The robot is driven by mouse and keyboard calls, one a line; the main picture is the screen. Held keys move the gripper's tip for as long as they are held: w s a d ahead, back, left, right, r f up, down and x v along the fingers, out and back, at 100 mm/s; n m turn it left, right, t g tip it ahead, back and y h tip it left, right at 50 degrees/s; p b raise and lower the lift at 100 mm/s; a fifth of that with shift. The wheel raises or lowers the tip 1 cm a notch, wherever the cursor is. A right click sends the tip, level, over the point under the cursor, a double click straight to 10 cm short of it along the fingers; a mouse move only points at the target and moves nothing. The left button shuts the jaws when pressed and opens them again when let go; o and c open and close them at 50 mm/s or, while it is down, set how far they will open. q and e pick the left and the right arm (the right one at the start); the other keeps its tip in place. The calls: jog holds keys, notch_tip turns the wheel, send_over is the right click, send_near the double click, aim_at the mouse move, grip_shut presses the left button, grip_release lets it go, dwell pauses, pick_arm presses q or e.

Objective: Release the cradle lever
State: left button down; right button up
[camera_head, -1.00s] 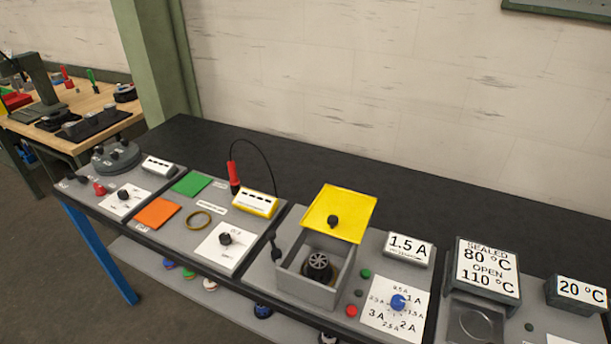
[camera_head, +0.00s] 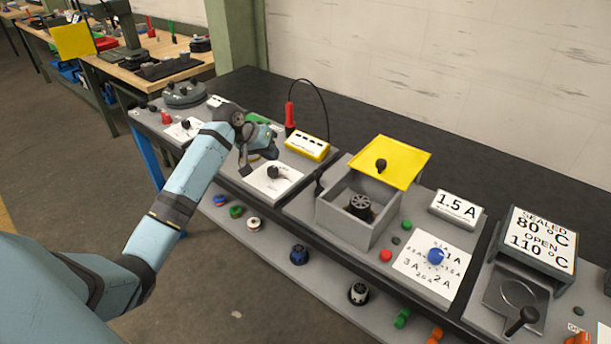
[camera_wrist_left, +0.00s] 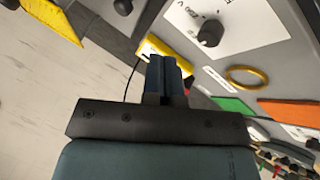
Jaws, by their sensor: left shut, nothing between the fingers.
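A small black lever (camera_head: 319,185) stands at the left side of a grey open-topped box (camera_head: 345,222) in the head view. I cannot tell for certain that it is the cradle lever. The box holds a dark round part with a finned top (camera_head: 360,205), and its yellow lid (camera_head: 392,160) is raised. My left gripper (camera_head: 268,152) is over the panel left of the box, above the white dial plate (camera_head: 272,183), apart from the lever. Its fingers (camera_wrist_left: 165,75) are together and empty in the left wrist view. My right gripper is out of view.
A yellow meter (camera_head: 307,147) and a red probe (camera_head: 290,118) with a black cable stand behind the gripper. A blue knob (camera_head: 435,256) and a 1.5 A display (camera_head: 456,207) are right of the box. Several coloured parts lie on the lower shelf (camera_head: 265,262).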

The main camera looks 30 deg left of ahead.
pick_arm(q)
jog(key=x, duration=0.9)
jog(key=shift+w+r, duration=0.1)
jog(key=shift+w, duration=0.15)
jog(key=d, duration=0.1)
jog(key=w, duration=0.1)
jog(key=d, duration=0.1)
jog(key=shift+w+d+f+p, duration=0.25)
jog(key=shift+d+p, duration=0.05)
jog(key=shift+d, duration=0.1)
jog(key=shift+w+d, duration=0.1)
jog(key=shift+d, duration=0.35)
